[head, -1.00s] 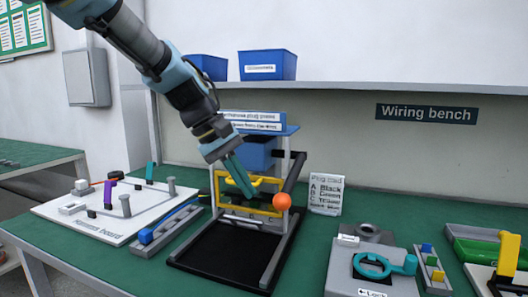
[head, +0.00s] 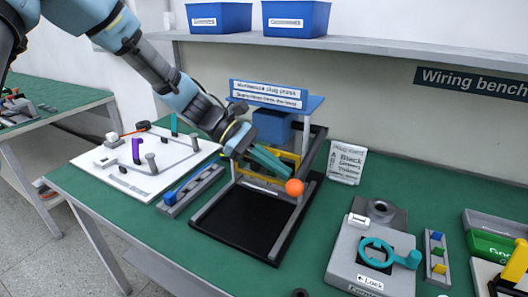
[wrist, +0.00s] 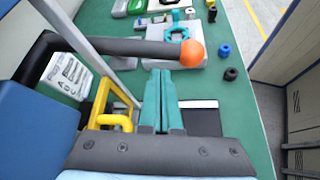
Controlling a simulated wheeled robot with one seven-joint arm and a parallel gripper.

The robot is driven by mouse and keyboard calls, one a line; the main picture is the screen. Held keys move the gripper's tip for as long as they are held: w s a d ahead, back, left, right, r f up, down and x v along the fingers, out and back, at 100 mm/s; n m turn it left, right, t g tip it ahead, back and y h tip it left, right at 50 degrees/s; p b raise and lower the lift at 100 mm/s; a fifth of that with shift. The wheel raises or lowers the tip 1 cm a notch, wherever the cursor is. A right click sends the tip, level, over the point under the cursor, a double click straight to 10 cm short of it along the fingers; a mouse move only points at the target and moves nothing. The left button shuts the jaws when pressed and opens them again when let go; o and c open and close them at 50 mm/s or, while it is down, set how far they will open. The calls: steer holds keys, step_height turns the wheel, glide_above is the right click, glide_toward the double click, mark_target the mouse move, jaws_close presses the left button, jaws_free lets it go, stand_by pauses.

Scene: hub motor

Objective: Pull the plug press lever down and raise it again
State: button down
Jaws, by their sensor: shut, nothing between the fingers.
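The plug press (head: 276,92) stands on the green bench, with a blue block (head: 272,126), a yellow frame and a black base (head: 238,222). Its lever is a dark bar ending in an orange ball (head: 294,187), low at the front right of the press. In the wrist view the lever bar (wrist: 120,46) runs across to the orange ball (wrist: 191,52). My gripper (head: 287,178) is shut and empty, its teal fingertips close beside the ball. In the wrist view the fingertips (wrist: 160,72) lie just below the bar and left of the ball. I cannot tell whether they touch the lever.
A yellow handle (wrist: 105,115) of the press is near my fingers. A white sign (head: 346,163) stands behind, right of the press. A grey lock fixture (head: 345,262) stands to the right, a white board (head: 105,160) to the left. A shelf with blue bins is above.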

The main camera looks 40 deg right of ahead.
steer(key=shift+x, duration=1.55)
steer(key=shift+r+p, duration=0.1)
steer(key=shift+p, duration=0.2)
